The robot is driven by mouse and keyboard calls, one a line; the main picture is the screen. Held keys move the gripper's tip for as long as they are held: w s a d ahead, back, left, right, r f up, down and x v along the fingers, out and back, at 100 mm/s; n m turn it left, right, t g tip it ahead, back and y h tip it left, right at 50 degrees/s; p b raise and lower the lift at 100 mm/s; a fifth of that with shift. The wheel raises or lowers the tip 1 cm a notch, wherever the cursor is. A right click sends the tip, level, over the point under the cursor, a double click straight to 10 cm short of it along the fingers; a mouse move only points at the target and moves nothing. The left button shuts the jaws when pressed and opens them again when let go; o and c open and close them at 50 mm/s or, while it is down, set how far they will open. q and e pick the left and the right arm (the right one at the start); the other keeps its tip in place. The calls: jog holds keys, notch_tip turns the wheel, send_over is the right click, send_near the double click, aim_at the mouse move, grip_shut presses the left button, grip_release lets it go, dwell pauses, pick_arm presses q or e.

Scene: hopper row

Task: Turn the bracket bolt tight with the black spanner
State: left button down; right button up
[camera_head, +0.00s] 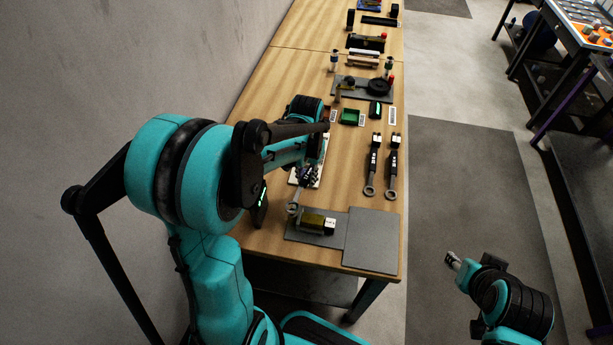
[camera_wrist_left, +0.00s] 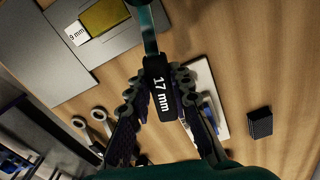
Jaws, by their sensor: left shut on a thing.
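My left gripper (camera_head: 307,176) is shut on a spanner with a black grip block (camera_wrist_left: 160,88) marked 17 mm. Its shaft runs out of the top of the left wrist view. In the head view its ring-like end (camera_head: 293,208) is beside the left end of the bracket block; contact cannot be told. The olive bracket block (camera_head: 312,220), with a white label, sits on a grey plate (camera_head: 373,238); it also shows in the left wrist view (camera_wrist_left: 104,16). The bolt cannot be made out. My right gripper (camera_head: 452,260) is away from the table, its fingers too small to read.
Two more spanners (camera_head: 371,168) (camera_head: 393,168) lie side by side on the wooden table. A white board (camera_wrist_left: 207,95) lies under my left gripper, with a black box (camera_wrist_left: 260,122) nearby. A green tray (camera_head: 351,117) and other fixtures stand farther back. The wall is at left.

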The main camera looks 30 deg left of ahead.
pick_arm(q)
jog(key=shift+f, duration=0.15)
jog(key=shift+f+b, duration=0.5)
jog(key=shift+b, duration=0.05)
jog(key=shift+f, duration=0.15)
dwell(1.0)
jog(key=shift+f+b, duration=0.25)
jog(key=shift+b, duration=0.15)
